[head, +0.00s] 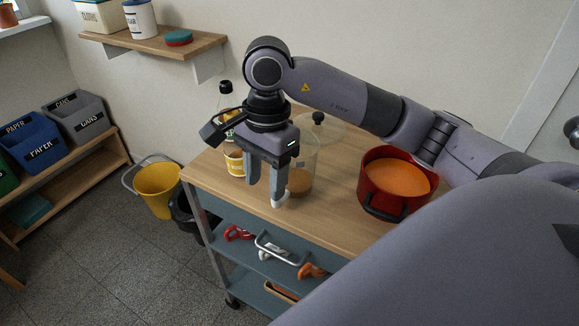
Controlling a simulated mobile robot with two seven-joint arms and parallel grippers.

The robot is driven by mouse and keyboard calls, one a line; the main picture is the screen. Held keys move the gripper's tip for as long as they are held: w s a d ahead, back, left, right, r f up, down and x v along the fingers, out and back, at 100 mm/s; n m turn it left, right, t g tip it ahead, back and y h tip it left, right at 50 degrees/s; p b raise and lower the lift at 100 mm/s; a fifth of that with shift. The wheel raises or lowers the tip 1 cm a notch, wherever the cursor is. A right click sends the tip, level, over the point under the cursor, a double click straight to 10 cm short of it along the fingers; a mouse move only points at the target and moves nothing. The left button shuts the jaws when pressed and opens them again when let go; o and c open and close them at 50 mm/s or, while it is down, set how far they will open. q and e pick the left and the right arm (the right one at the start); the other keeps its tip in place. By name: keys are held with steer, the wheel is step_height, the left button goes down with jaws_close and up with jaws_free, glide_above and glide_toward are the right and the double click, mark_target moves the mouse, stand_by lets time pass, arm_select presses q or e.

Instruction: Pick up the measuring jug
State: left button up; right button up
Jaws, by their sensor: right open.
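The measuring jug (307,165) looks like the clear vessel with brown contents low inside it, standing upright on the wooden top of the trolley. My right gripper (265,190) points down in front of it and a little to its left, and hides part of it. The gripper is open, its two fingers apart with nothing visible held between them. A small white piece shows by the right-hand fingertip; I cannot tell whether it belongs to the jug. My left gripper is not in view.
A bottle with a yellow label (235,160) stands close behind and left of the gripper. A clear lid with a dark knob (319,120) is behind the jug. A red pot (394,186) with orange contents stands to the right. The wooden top (315,215) is clear in front.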

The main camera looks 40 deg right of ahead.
mark_target(275, 205)
steer(key=shift+w+d+r+h, duration=0.2)
steer(key=shift+d+r+h, duration=0.1)
steer(key=shift+d, duration=0.3)
steer(key=shift+w+d+r+h, duration=0.2)
steer(key=shift+d+h, duration=0.1)
steer(key=shift+d, duration=0.3)
steer(key=shift+d+f, duration=0.1)
steer(key=shift+f, duration=0.2)
steer(key=shift+w+f+p, duration=0.1)
steer(key=shift+f+p, duration=0.6)
steer(key=shift+f, duration=2.45)
steer(key=shift+c, duration=0.3)
jaws_close()
